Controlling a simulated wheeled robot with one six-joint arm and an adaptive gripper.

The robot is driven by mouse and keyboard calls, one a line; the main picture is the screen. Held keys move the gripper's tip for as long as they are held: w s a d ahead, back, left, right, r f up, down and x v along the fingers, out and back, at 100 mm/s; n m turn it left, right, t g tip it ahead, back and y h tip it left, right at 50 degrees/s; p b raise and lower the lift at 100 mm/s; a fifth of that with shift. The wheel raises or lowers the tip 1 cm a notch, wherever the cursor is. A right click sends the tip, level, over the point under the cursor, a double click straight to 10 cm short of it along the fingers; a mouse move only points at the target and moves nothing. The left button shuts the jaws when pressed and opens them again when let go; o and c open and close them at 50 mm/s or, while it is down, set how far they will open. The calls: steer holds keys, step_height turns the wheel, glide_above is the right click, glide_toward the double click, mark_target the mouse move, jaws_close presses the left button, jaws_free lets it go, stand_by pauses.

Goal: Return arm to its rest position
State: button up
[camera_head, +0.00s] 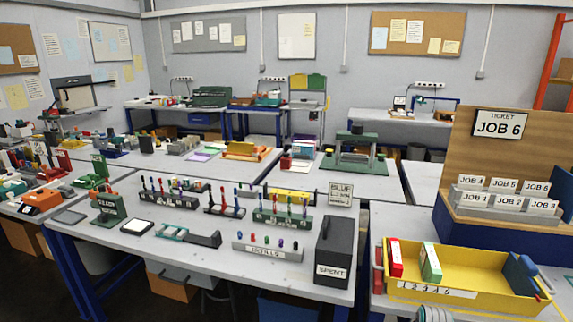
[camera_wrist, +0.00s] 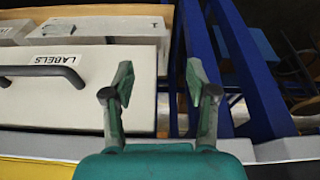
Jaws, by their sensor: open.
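My gripper (camera_wrist: 160,86) shows in the wrist view with its two grey-green fingers apart and nothing between them. Behind the fingers are a pale drawer front (camera_wrist: 110,98) marked LABELS and blue bench legs. I cannot tell how far the fingers are from them. In the head view a small grey rounded part shows at the bottom edge, perhaps of my arm. The rest of my arm and the gripper's fingers are out of that view.
A yellow tray (camera_head: 455,293) with a red and a green block stands on the right bench. Behind it is a JOB 6 ticket board (camera_head: 502,123). A black SPENT box (camera_head: 335,245) and a REFILLS rack (camera_head: 268,249) stand on the middle bench.

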steer(key=s+a+f+t, duration=0.2)
steer(key=s+a+f, duration=0.25)
steer(key=s, duration=0.25)
steer(key=s+a+f+t, duration=0.1)
steer(key=s+a+f, duration=0.3)
steer(key=s+f, duration=0.25)
steer(key=s+a+r+n+t, duration=0.1)
steer(key=s+a+t, duration=0.15)
steer(key=s, duration=0.55)
steer(key=s+a+r+t, duration=0.1)
steer(key=s+a, duration=0.2)
steer(key=s, duration=0.4)
steer(key=s+a+r+t, duration=0.1)
steer(key=s+a+r, duration=0.1)
steer(key=s+r, duration=0.4)
steer(key=s+a+r+t, duration=0.15)
steer(key=s+r, duration=0.25)
steer(key=s, duration=0.5)
steer(key=s+r+t, duration=0.1)
steer(key=s+r, duration=0.3)
steer(key=r, duration=0.4)
steer(key=s+a+r+n+t+y, duration=0.1)
steer(key=s+r, duration=0.3)
steer(key=r, duration=0.4)
steer(key=shift+s+a+r+t, duration=0.2)
steer(key=shift+s+r+t, duration=0.1)
steer(key=shift+s, duration=0.1)
